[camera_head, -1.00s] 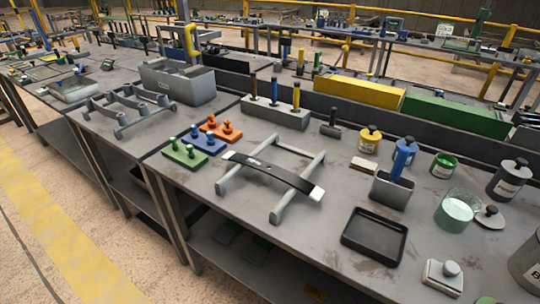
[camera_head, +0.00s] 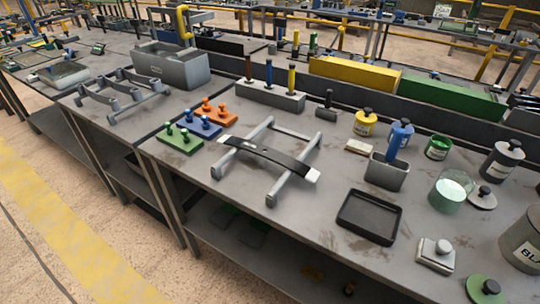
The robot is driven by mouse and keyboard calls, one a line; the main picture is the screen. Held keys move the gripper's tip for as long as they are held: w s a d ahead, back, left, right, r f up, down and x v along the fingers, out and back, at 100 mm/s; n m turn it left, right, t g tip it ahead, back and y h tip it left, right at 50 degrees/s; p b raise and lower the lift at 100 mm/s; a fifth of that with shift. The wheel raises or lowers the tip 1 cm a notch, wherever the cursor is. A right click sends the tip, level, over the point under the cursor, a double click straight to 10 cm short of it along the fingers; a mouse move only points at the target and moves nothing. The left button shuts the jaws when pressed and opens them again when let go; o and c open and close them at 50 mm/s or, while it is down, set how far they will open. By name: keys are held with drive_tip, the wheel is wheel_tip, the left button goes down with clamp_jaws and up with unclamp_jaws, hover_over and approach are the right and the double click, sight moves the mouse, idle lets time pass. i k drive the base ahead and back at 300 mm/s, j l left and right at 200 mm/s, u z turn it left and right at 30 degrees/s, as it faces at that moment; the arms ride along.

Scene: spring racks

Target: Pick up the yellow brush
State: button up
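A grey block (camera_head: 270,97) stands toward the back of the workbench with three upright handles in it. The yellow brush (camera_head: 291,78) appears to be the rightmost one, a thin yellow stick with a dark top. Its lower end is hidden in the block. My gripper is not in view.
A leaf spring lies across a grey rack (camera_head: 272,192) in front of the block. Coloured peg plates (camera_head: 203,127), a black tray (camera_head: 369,215), a grey holder (camera_head: 386,171) and several paint pots (camera_head: 365,124) surround it. Yellow (camera_head: 352,82) and green (camera_head: 452,117) boxes stand behind.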

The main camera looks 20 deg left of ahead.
sight(290, 92)
drive_tip(key=i+j+z, duration=0.3)
drive_tip(key=j, duration=1.55)
drive_tip(key=j+z, duration=0.25)
drive_tip(key=j, duration=1.6)
